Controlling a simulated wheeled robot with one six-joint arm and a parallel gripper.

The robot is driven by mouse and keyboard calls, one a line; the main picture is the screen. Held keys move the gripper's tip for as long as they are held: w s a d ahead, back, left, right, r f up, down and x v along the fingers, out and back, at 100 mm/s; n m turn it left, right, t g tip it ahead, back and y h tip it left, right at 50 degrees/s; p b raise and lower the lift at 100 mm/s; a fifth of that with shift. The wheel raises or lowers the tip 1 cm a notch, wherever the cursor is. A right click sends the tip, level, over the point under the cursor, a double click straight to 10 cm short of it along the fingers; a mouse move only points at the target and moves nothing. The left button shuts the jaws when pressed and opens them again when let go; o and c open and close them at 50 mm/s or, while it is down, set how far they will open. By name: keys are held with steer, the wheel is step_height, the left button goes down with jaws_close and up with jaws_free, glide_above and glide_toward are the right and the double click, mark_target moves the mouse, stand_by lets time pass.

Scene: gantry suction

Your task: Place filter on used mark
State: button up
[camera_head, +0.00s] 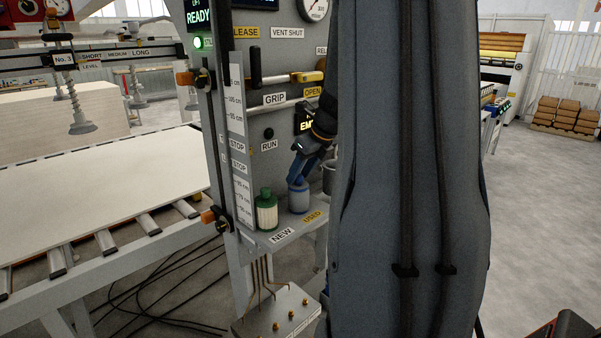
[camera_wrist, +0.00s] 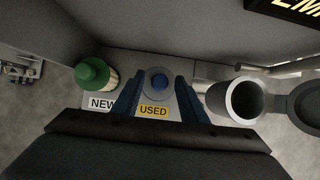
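My gripper (camera_head: 298,178) reaches down to the filter's top. Any contact with the filter's body is hard to see. A white filter with a green cap (camera_head: 266,210) stands to the left, by the NEW label (camera_head: 281,235).
A grey open cup (camera_wrist: 236,99) with a swung-out round lid (camera_wrist: 306,105) is right of the filter. The panel with handles and gauges rises behind the shelf. A scale strip (camera_head: 238,150) borders it at left. My arm hides the right side of the panel.

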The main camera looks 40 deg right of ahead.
steer(key=shift+s+d+r, duration=0.1)
steer(key=shift+s+r, duration=0.05)
steer(key=shift+r, duration=0.4)
steer(key=v, duration=1.1)
steer(key=shift+b, duration=0.45)
